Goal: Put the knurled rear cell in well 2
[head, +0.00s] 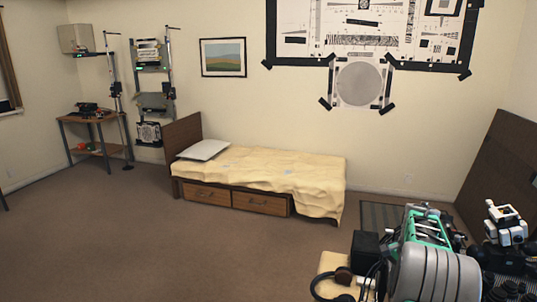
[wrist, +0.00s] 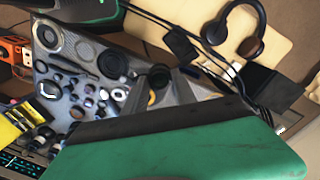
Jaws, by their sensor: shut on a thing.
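My gripper (wrist: 159,88) is in the wrist view, its grey fingers reaching up past a large green and black part of my own body. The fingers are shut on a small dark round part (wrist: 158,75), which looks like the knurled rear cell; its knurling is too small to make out. A bit of brass colour shows just below it. The held part is over or near the right edge of a grey mat or tray (wrist: 92,112) covered with lens parts. I cannot tell which place is well 2. In the head view my arm hides the gripper and work area.
Rings, dark discs and small lenses crowd the grey surface. Headphones (wrist: 238,35), black cables and a black box (wrist: 272,88) lie to the right. A yellow item (wrist: 20,125) and an orange device (wrist: 14,50) are at left. A bed (head: 260,175) stands across the room.

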